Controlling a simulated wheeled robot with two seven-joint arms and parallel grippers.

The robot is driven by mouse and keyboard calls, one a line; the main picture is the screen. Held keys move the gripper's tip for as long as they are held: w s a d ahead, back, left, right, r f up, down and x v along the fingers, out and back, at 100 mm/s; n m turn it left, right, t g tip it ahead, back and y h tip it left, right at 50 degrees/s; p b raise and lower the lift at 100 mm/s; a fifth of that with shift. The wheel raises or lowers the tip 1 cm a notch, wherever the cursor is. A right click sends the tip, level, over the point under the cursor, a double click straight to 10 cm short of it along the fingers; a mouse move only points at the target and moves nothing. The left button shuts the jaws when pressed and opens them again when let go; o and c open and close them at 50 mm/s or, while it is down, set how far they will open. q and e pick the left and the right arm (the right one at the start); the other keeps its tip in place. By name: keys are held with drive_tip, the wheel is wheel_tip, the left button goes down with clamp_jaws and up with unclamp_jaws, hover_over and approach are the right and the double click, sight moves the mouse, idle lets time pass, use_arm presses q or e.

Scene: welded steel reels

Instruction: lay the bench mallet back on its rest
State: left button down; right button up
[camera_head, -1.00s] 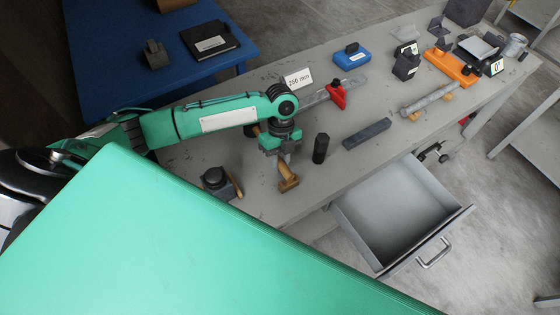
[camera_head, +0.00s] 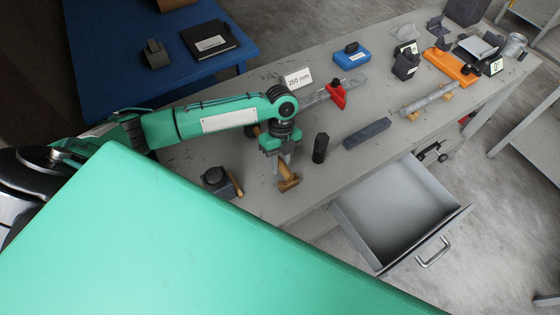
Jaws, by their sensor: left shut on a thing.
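My left gripper (camera_head: 284,158) points down over the near left part of the grey bench and is shut on a brown wooden thing, which I take to be the bench mallet (camera_head: 288,181). Its brown end shows just below and right of the fingers; the jaws and arm hide part of it. Whether it touches the bench top I cannot tell. Another dark brown bit shows left of the gripper, and I cannot tell whether it belongs to the mallet. I cannot clearly pick out the mallet's rest. My right gripper is not in view.
A black upright cylinder (camera_head: 320,148) stands close right of the gripper. A grey bar (camera_head: 367,133), red piece (camera_head: 337,97) and blue block (camera_head: 351,56) lie farther right. An open drawer (camera_head: 440,232) juts from the bench front.

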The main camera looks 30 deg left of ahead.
use_arm(q)
drive_tip(key=shift+f+b, duration=0.35)
drive_tip(key=shift+f, duration=0.45)
drive_tip(key=c, duration=1.1)
unclamp_jaws()
drive_tip(key=p+v, duration=0.6)
drive_tip(key=v, duration=0.2)
